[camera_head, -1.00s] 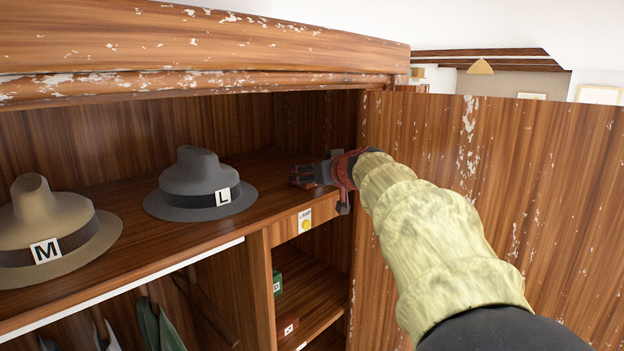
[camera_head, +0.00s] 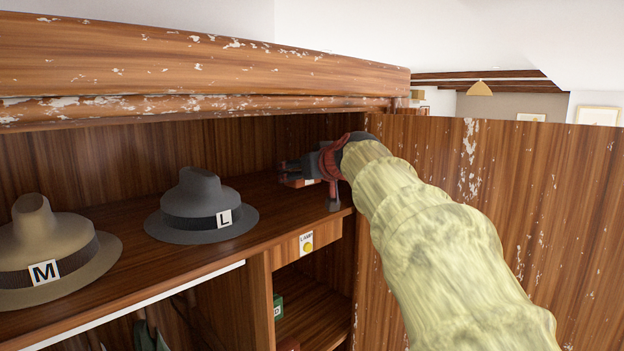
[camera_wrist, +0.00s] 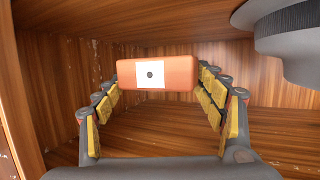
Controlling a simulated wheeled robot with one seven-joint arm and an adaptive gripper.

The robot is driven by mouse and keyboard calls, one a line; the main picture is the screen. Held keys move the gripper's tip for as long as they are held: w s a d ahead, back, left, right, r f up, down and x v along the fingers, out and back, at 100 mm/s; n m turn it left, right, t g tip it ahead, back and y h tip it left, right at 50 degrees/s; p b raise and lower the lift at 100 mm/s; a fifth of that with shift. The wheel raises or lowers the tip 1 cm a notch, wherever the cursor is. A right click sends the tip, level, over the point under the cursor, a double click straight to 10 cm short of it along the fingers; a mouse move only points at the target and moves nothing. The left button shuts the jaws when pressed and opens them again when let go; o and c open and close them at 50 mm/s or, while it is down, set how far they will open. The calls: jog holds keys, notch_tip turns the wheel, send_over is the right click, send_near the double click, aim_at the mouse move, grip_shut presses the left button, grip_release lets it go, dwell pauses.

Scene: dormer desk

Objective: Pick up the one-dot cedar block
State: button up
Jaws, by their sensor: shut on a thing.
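The one-dot cedar block (camera_wrist: 183,73) is an orange-brown block with a white label bearing one black dot. In the wrist view it lies crosswise between the fingers of my gripper (camera_wrist: 158,82), which is shut on it. In the head view my gripper (camera_head: 290,171) is over the right end of the upper wardrobe shelf. A small reddish-brown part of the block (camera_head: 299,183) shows below the dark fingers; the rest is hidden. The block seems a little above the shelf.
A grey hat (camera_head: 200,205) marked L stands left of my gripper, and a tan hat (camera_head: 75,228) marked M is further left. The open wardrobe door (camera_head: 500,190) is close on the right. The wardrobe top (camera_head: 200,68) overhangs the shelf. A lower cubby holds a green box (camera_head: 278,306).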

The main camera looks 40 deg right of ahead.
jog(key=shift+s+a, duration=0.2)
jog(key=shift+a, duration=2.45)
jog(key=shift+s+a, duration=0.25)
jog(key=shift+a, duration=2.4)
jog(key=shift+s+a, duration=0.2)
jog(key=shift+a, duration=2.45)
